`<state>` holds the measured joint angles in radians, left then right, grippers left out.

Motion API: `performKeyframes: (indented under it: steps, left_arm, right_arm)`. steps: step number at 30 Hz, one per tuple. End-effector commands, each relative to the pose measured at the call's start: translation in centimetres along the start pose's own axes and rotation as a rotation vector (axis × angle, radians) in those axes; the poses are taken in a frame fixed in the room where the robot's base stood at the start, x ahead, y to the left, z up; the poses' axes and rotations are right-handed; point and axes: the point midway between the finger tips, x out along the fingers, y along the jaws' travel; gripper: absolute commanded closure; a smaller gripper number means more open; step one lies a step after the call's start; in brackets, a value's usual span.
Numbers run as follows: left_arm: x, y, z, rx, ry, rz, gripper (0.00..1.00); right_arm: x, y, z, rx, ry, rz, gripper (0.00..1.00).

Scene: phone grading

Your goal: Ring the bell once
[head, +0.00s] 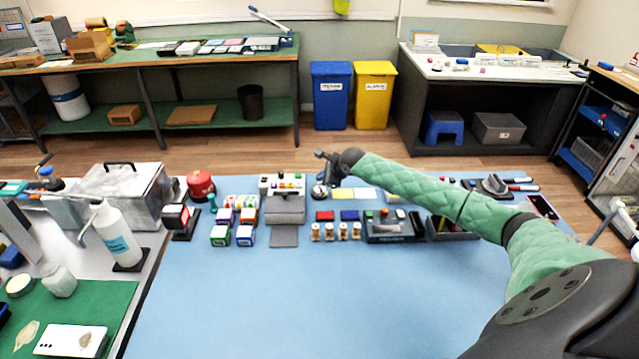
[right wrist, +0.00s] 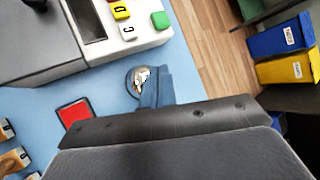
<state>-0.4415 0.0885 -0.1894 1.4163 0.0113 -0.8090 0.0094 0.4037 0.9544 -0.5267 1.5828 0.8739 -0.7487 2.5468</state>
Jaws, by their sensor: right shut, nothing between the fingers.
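The bell (head: 319,191) is a small silver dome on the blue mat, just right of the white device with coloured buttons. In the right wrist view the bell (right wrist: 137,79) shows partly behind my fingers. My right gripper (head: 326,163) is shut and empty, pointing down over the bell's area. In the right wrist view its fingertips (right wrist: 153,86) overlap the bell's right side. I cannot tell whether they touch it or hover above. My left gripper is not in view.
The white button device (head: 282,184) stands close left of the bell. A red pad (head: 324,215) and a blue pad (head: 349,215) lie in front of it, with several small wooden-handled stamps nearer. Pale cards (head: 365,194) lie to the right. The front of the blue mat (head: 300,300) is clear.

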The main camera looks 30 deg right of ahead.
Motion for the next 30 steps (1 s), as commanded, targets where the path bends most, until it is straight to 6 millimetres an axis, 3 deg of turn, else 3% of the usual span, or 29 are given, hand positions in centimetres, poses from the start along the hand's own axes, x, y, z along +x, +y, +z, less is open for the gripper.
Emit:
performKeyframes:
  steps: [30]
  left_arm:
    - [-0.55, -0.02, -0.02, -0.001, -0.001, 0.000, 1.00]
  right_arm:
    - [0.55, 0.40, -0.39, 0.000, 0.000, -0.001, 1.00]
